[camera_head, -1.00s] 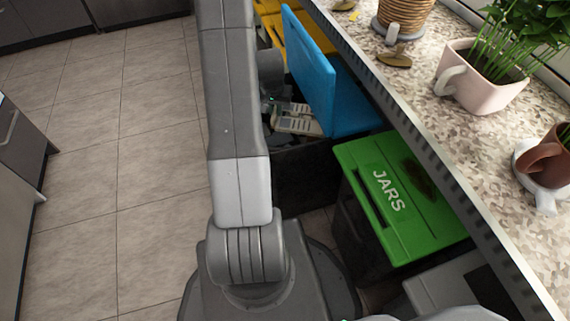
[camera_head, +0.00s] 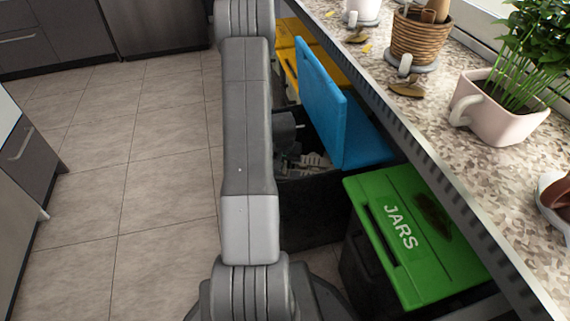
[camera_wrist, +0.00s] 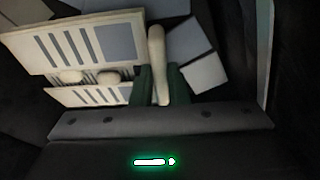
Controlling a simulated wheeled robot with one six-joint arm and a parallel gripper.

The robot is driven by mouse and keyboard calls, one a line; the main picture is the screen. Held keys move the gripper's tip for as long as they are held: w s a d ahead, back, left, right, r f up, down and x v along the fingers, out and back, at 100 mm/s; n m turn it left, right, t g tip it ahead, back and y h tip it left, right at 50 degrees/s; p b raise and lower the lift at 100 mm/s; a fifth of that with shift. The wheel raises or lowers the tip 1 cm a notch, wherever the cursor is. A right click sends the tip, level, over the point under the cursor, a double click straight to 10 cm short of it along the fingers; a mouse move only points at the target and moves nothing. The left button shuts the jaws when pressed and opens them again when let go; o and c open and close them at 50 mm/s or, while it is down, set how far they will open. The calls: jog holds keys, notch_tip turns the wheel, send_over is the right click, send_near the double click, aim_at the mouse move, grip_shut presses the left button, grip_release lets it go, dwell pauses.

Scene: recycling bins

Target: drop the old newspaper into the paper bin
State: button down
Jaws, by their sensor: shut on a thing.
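The old newspaper (camera_wrist: 156,60) shows in the wrist view as a narrow, pale, edge-on shape between the dark green finger pads. My gripper (camera_wrist: 160,86) is shut on it. The open paper bin (camera_head: 317,218) has a dark body and a raised blue lid (camera_head: 323,95). In the head view my gripper's end, partly hidden by my arm, is at the bin's opening, left of the lid. Printed sheets (camera_wrist: 75,45) and plain pale pieces (camera_wrist: 200,62) lie below the gripper in the wrist view. How deep the newspaper reaches is unclear.
A closed green-lidded JARS bin (camera_head: 415,235) stands in front of the paper bin. Yellow lids (camera_head: 300,50) are behind it. The stone counter (camera_head: 420,110) overhangs at right, with a basket (camera_head: 418,38) and potted plant (camera_head: 497,108). The tiled floor (camera_head: 120,170) at left is clear.

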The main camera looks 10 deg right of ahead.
jog(key=shift+f+b, duration=0.4)
jog(key=shift+b, duration=0.1)
jog(key=shift+f, duration=0.15)
jog(key=c, duration=1.4)
grip_release()
jog(key=shift+r+p, duration=0.55)
jog(key=shift+r, duration=0.15)
jog(key=d+p+v, duration=0.1)
jog(key=p+v, duration=0.3)
jog(key=v, duration=0.7)
jog(key=shift+a+r, duration=0.45)
jog(key=shift+s, duration=0.1)
